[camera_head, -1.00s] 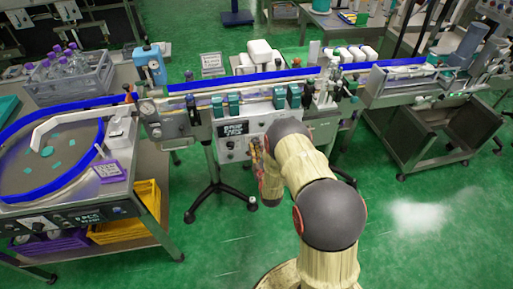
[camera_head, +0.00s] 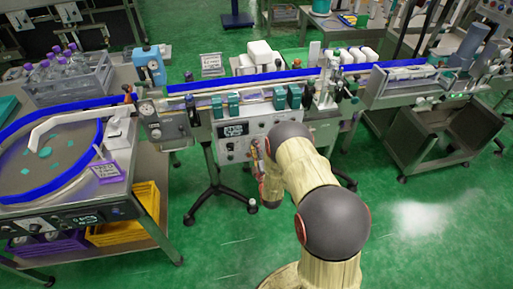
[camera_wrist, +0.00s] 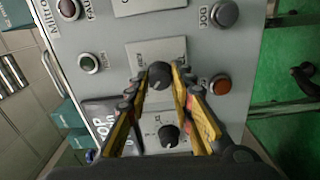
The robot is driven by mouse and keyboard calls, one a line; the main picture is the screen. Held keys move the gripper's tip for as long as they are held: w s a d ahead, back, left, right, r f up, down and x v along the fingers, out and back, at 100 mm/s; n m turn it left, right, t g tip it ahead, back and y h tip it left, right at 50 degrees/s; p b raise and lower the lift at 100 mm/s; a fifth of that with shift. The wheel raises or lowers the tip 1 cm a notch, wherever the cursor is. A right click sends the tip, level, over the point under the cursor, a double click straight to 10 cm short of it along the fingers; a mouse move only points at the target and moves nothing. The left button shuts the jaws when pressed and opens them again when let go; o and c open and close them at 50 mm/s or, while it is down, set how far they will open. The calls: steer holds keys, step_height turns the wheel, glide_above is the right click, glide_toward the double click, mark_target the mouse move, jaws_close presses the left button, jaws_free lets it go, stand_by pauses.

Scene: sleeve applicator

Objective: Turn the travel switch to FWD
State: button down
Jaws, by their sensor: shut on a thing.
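In the wrist view, a grey control panel (camera_wrist: 205,55) fills the middle, seen turned sideways. My gripper (camera_wrist: 165,72) is shut on a black rotary knob (camera_wrist: 159,77) on a pale label plate, one finger on each side of it. The plate's lettering is too small to read, so I cannot tell which setting the knob points to. A second black knob (camera_wrist: 169,134) with a white pointer mark sits below, between the fingers and apart from them. In the head view my gripper (camera_head: 259,150) is at the panel front, partly hidden by my arm.
Close to the held knob are an orange button (camera_wrist: 220,84), a green button (camera_wrist: 89,63) and a grey button (camera_wrist: 223,13). A dark display (camera_head: 234,130) is on the panel's left. The conveyor (camera_head: 245,84) runs above. Green floor in front is clear.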

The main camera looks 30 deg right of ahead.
steer(key=c, duration=1.5)
jaws_free()
steer(key=shift+c, duration=0.2)
steer(key=v, duration=1.2)
